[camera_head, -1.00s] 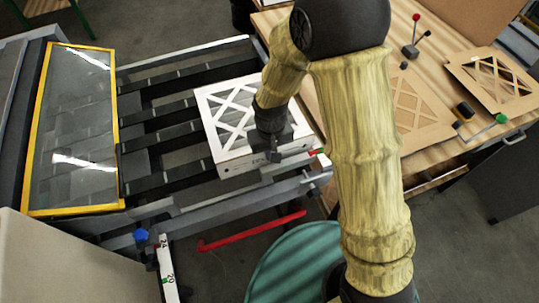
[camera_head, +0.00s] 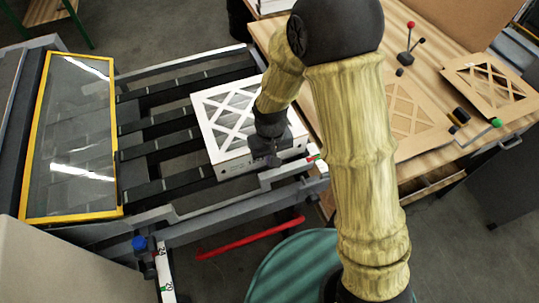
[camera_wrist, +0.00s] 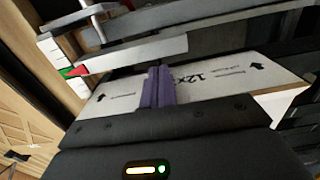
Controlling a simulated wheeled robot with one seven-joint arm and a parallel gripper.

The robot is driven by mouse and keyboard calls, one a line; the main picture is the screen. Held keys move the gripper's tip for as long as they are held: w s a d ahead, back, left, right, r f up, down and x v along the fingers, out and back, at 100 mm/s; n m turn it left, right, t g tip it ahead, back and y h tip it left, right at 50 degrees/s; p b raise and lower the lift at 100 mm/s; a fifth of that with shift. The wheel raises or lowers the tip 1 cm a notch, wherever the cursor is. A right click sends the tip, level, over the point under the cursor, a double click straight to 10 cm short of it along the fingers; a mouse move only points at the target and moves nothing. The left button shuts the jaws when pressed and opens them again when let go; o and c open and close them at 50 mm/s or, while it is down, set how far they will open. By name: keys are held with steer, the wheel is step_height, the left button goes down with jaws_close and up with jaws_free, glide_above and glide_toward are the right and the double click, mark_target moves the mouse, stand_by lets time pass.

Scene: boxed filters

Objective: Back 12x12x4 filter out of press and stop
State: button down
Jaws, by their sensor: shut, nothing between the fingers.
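The 12x12x4 filter (camera_head: 222,117) is a white box with a lattice face. It lies flat on the dark slats of the press (camera_head: 150,135), at their right end. Its printed side shows in the wrist view (camera_wrist: 225,78), with "12x" and arrows legible. My gripper (camera_head: 268,158) is at the filter's near side. In the wrist view its purple fingers (camera_wrist: 157,88) are together with nothing between them, in front of the printed side. I cannot tell whether they touch the box. The arm hides part of the filter's right side.
A yellow-framed clear panel (camera_head: 72,135) stands left of the slats. A grey rail runs along the near side, with a red bar (camera_head: 250,238) below it. A wooden table (camera_head: 440,60) at right holds cut lattice sheets (camera_head: 490,85) and small tools.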

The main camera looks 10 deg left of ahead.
steer(key=shift+s+d, duration=0.2)
steer(key=shift+s, duration=0.25)
steer(key=shift+s+d, duration=0.2)
steer(key=shift+s, duration=0.25)
steer(key=r, duration=0.2)
steer(key=r+b, duration=0.1)
steer(key=shift+s+a, duration=0.3)
steer(key=shift+s, duration=0.05)
step_height(320, 180, up, 7)
steer(key=b, duration=0.1)
steer(key=shift+w+d, duration=0.2)
steer(key=s+d+m+t, duration=0.1)
steer(key=s+d+m, duration=0.1)
steer(key=d, duration=0.7)
steer(key=s+d+m+t, duration=0.1)
steer(key=s+d+m, duration=0.1)
steer(key=d, duration=0.8)
steer(key=shift+s+m+t, duration=0.3)
steer(key=shift+s+m, duration=0.05)
steer(key=shift+m, duration=0.25)
